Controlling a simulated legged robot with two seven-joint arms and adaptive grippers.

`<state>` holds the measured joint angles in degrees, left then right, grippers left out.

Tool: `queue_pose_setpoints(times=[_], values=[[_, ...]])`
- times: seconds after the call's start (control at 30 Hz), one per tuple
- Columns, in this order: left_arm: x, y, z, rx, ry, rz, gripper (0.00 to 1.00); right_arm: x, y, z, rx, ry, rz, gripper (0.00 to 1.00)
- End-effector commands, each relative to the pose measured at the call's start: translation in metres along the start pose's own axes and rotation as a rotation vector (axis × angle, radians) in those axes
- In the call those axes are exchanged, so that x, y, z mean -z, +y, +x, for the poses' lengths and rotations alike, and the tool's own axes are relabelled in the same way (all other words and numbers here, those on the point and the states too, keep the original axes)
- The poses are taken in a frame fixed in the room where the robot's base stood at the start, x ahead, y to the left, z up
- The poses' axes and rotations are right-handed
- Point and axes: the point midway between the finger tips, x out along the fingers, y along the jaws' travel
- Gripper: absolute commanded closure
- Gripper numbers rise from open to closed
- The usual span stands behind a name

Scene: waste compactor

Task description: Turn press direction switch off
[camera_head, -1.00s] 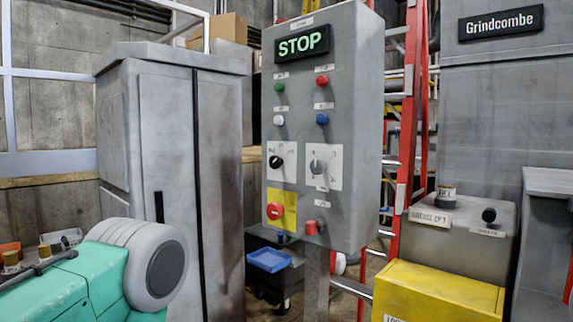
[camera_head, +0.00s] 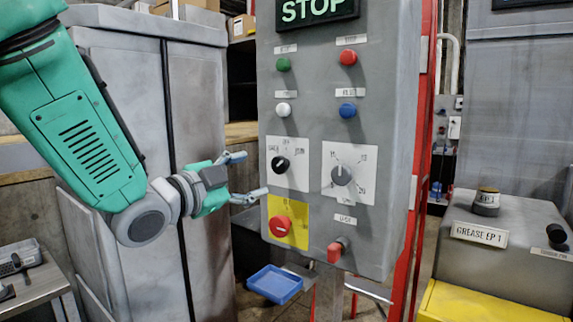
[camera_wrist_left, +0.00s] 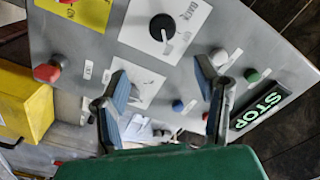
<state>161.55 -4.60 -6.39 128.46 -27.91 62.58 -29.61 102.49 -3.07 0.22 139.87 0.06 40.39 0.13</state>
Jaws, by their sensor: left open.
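The press direction switch is likely the black knob (camera_head: 280,163) on a white labelled plate, at the left of the grey control panel (camera_head: 310,215). In the left wrist view, the black knob (camera_wrist_left: 163,27) shows large near the top, with its white pointer line visible. My left gripper (camera_head: 250,175) is open and empty, just left of the black knob, with its fingers pointing toward the panel. In the left wrist view, the open fingers (camera_wrist_left: 162,75) are spread below the knob, and the knob is not between them. Contact with the panel cannot be told. My right gripper is out of view.
A grey dial knob (camera_head: 342,175) sits right of the black knob. A red stop button (camera_head: 280,226) on a yellow plate is below it. White (camera_head: 283,110), blue (camera_head: 347,110), green (camera_head: 283,65) and red (camera_head: 348,58) buttons are above. A grey cabinet (camera_head: 205,120) stands behind my left arm.

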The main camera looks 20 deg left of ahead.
Motion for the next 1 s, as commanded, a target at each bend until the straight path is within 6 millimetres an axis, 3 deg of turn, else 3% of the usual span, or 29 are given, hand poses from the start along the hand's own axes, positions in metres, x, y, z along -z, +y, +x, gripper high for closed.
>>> queue_pose_setpoints(times=[0.23,0.53,0.7,1.0], values=[[-0.006,-0.003,0.050,0.001,-0.001,-0.009,0.43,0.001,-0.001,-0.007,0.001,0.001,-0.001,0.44],[0.002,0.002,0.106,-0.001,-0.002,-0.002,0.43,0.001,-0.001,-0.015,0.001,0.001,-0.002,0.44],[0.002,0.002,0.119,-0.001,-0.003,-0.003,0.43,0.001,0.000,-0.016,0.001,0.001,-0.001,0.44],[-0.006,-0.002,0.118,0.002,-0.003,-0.010,0.43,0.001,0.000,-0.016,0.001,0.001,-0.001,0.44]])
